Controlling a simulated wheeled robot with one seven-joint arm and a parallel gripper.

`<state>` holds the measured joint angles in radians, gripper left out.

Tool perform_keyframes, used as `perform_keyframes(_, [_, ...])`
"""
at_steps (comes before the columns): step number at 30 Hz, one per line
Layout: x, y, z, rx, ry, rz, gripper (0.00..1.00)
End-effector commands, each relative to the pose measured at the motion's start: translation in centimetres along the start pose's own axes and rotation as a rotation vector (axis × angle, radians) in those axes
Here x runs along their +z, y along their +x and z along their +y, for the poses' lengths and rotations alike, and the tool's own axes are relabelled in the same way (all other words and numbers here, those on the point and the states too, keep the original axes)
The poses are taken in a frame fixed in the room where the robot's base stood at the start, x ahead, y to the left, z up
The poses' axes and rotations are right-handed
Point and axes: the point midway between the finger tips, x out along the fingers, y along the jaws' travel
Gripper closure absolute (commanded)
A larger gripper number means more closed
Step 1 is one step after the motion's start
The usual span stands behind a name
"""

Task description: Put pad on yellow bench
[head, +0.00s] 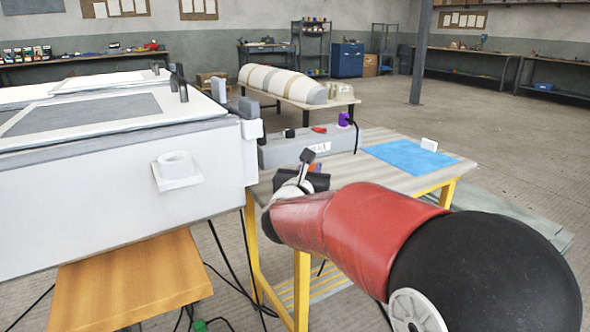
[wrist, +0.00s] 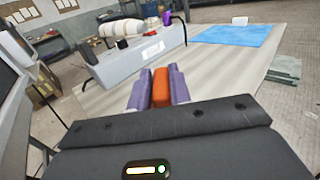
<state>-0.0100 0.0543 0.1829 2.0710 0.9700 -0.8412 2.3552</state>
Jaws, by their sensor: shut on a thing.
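The pad, an orange block (wrist: 160,88), is between the two purple fingers of my gripper (wrist: 159,92) in the wrist view. The gripper is shut on it. The yellow bench (head: 350,170) has a pale striped top and yellow legs. Its top also fills much of the wrist view (wrist: 225,75). In the head view my gripper (head: 314,170) is over the bench's near left part, and a bit of orange shows there. My arm hides part of the bench's front. I cannot tell whether the pad touches the top.
A long grey box (head: 310,150) stands along the bench's back left, with small items on it. A blue sheet (head: 408,157) and a small white block (head: 429,144) lie at the right. A big white mould (head: 110,190) stands left. The bench's middle is clear.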

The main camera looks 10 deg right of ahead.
Motion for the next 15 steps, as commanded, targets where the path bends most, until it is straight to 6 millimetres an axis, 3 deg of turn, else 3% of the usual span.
perform_keyframes(4, [0.1, 2.1, 2.1, -0.001, -0.001, 0.001, 1.0])
perform_keyframes(12, [0.1, 3.6, 3.5, -0.001, 0.0, 0.0, 1.0])
perform_keyframes(15, [-1.5, 3.6, 3.5, -0.002, -0.003, 0.003, 1.0])
